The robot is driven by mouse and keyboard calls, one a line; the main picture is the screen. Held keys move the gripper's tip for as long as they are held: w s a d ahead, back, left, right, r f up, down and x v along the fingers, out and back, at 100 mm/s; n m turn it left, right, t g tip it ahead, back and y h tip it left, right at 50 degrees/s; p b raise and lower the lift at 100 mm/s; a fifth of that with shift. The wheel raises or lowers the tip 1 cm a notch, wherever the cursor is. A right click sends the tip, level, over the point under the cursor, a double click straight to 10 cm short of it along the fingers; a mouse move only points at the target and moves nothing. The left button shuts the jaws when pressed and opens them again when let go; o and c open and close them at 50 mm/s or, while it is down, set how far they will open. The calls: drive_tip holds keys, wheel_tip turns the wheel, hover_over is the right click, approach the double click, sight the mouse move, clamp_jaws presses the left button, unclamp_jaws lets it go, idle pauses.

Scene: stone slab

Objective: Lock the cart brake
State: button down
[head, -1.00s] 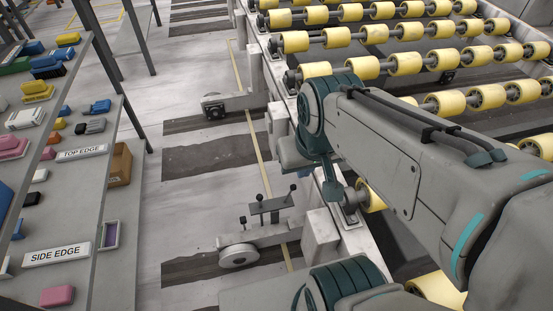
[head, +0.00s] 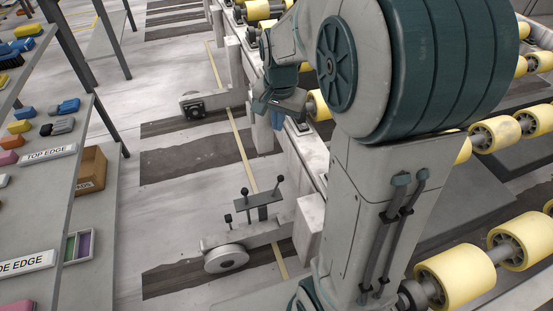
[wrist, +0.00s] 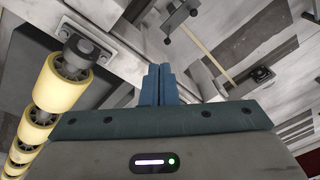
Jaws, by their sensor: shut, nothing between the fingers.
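A grey lever bracket (head: 264,199) with several black-knobbed levers stands on the cart frame, above a grey wheel (head: 227,258) in the head view. Which lever is the brake, and whether it is locked, I cannot tell. The bracket also shows in the wrist view, near the top (wrist: 181,17). My gripper (head: 277,121) is beside the roller frame, above and behind the levers in the head picture and apart from them. Its blue fingers (wrist: 157,70) are together and empty in the wrist view, pointing toward the white frame.
The conveyor with yellow rollers (head: 456,278) fills the right. My arm hides part of it. A second wheel (head: 193,106) sits farther back. A shelf (head: 60,190) with small coloured items and a cardboard box (head: 91,170) stands at left. Floor between shelf and cart is clear.

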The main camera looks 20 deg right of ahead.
drive_tip(key=w+d+f+m+g+h+b, duration=0.1)
drive_tip(key=w+d+f+m+b, duration=0.25)
drive_tip(key=f, duration=0.55)
drive_tip(key=w+f+m+b, duration=0.2)
drive_tip(key=w+f+b, duration=0.2)
drive_tip(key=w+f, duration=0.4)
drive_tip(key=m+h+b, duration=0.3)
drive_tip(key=m+b, duration=0.1)
drive_tip(key=b, duration=0.5)
hover_over(277, 186)
drive_tip(key=d, duration=0.1)
wheel_tip(277, 186, down, 21)
drive_tip(key=shift+w+f+g, duration=0.2)
drive_tip(key=shift+g, duration=0.2)
drive_tip(key=shift+d, duration=0.1)
drive_tip(key=b+x, duration=0.2)
drive_tip(key=x, duration=0.8)
drive_tip(key=shift+a, duration=0.25)
drive_tip(key=shift+a, duration=0.2)
